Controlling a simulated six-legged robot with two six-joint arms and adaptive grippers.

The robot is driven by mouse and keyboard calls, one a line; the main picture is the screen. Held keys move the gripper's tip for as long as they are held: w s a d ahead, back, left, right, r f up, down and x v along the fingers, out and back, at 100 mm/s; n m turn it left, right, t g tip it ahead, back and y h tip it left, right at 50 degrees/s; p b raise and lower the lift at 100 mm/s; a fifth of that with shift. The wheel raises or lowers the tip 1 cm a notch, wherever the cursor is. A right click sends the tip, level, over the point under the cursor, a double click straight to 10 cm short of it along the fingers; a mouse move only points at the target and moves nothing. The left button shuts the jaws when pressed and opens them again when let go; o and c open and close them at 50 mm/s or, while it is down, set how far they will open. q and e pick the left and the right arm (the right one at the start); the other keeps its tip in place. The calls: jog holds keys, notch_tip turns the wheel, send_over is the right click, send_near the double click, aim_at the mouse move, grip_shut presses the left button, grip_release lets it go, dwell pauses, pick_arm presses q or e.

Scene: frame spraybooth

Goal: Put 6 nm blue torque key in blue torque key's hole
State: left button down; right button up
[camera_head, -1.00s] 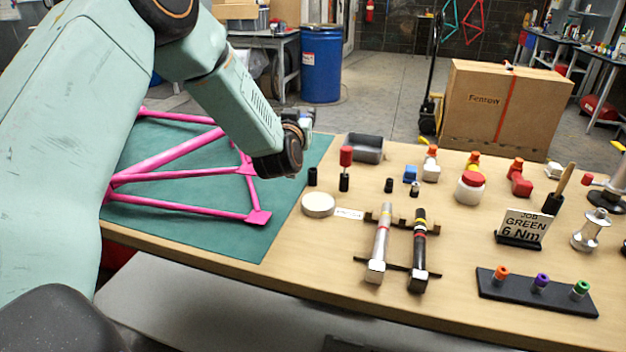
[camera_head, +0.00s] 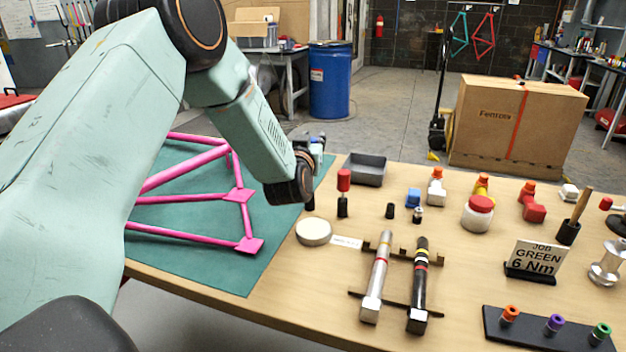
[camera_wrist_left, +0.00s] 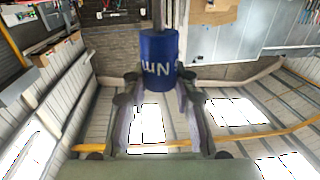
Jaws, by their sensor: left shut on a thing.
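My left gripper (camera_head: 316,150) is beyond my arm's wrist, above the green mat, and mostly hidden by it in the head view. In the left wrist view it is shut on the blue torque key (camera_wrist_left: 160,44), a dark blue cylinder with white lettering, partly legible as "Nm". The key is held clear of any surface in that view. A black key rack (camera_head: 498,335) lies at the lower right with orange (camera_head: 510,314), purple (camera_head: 554,323) and green (camera_head: 600,332) torque keys standing in it. My right gripper is not in view.
Two torque wrenches (camera_head: 376,275) lie on a stand at mid-table. A "JOB GREEN 6 Nm" sign (camera_head: 535,257), a red-lidded jar (camera_head: 478,215) and a grey tray (camera_head: 365,170) stand on the wooden table. A pink frame (camera_head: 190,200) lies on the green mat (camera_head: 215,262).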

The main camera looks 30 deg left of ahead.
pick_arm(q)
jog(key=f, duration=0.6)
jog(key=shift+a+f+b, duration=0.25)
jog(key=shift+f+b, duration=0.05)
jog(key=shift+b, duration=0.1)
jog(key=shift+w+a+f, duration=0.25)
jog(key=shift+a+f, duration=0.3)
jog(key=shift+f, duration=0.1)
jog(key=c, duration=1.4)
grip_release()
jog(key=shift+c, duration=0.2)
jog(key=o, duration=0.4)
jog(key=shift+s+d+r, duration=0.15)
jog(key=shift+d+r, duration=0.2)
jog(key=shift+d, duration=0.05)
jog(key=v, duration=1.1)
jog(key=shift+s+p, duration=0.35)
jog(key=shift+s, duration=0.05)
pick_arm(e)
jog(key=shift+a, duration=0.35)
